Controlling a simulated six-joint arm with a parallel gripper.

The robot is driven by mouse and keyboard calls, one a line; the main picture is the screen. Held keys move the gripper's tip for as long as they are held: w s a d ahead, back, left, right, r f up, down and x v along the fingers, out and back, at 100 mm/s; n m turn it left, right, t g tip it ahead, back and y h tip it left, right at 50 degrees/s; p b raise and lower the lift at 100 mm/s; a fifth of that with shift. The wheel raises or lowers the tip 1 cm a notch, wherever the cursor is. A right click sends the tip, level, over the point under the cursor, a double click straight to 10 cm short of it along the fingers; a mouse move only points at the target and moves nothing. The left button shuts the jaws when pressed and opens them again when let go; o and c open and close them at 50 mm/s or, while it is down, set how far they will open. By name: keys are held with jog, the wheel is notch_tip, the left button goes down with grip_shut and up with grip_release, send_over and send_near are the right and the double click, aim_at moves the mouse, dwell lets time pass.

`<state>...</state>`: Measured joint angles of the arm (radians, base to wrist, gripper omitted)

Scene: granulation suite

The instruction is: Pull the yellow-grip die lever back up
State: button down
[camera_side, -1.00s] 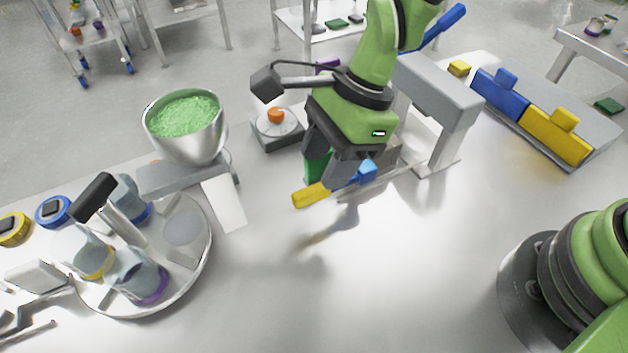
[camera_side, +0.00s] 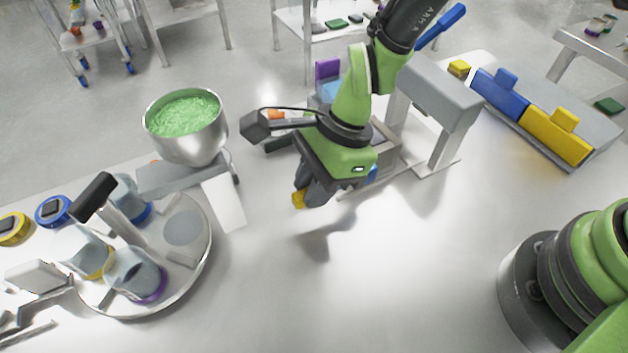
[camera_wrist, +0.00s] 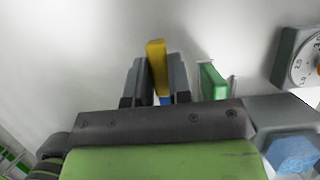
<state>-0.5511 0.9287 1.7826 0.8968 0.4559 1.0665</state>
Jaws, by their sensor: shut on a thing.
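The yellow lever grip (camera_side: 298,199) shows as a small end beside my gripper (camera_side: 312,192) in the side view; my fingers and wrist hide the rest. In the wrist view, the yellow grip (camera_wrist: 156,58) stands between the two dark fingers of my gripper (camera_wrist: 156,80), which are shut on it. A little blue shows below it between the fingers. In the side view, a blue part (camera_side: 372,173) peeks out behind my wrist, next to the base. The lever's exact angle cannot be told.
A grey press frame (camera_side: 437,95) stands right of my gripper. A steel bowl of green granules (camera_side: 185,125) and a round tray with jars (camera_side: 205,250) are at left. A green block (camera_wrist: 213,82) and a dial (camera_wrist: 305,62) are close by. The front table is clear.

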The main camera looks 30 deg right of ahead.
jog(key=shift+r, duration=0.15)
jog(key=r+y, duration=0.1)
jog(key=d+r+y, duration=0.1)
jog(key=y, duration=0.2)
jog(key=shift+d+r+y, duration=0.25)
jog(key=shift+r+y, duration=0.15)
jog(key=shift+d+r+y, duration=0.55)
jog(key=shift+r+y, duration=0.05)
jog(key=shift+y, duration=0.45)
jog(key=shift+d+r+y, duration=0.55)
jog(key=shift+y, duration=0.5)
jog(key=c, duration=1)
grip_release()
jog(key=shift+c, duration=0.2)
jog(key=v, duration=1)
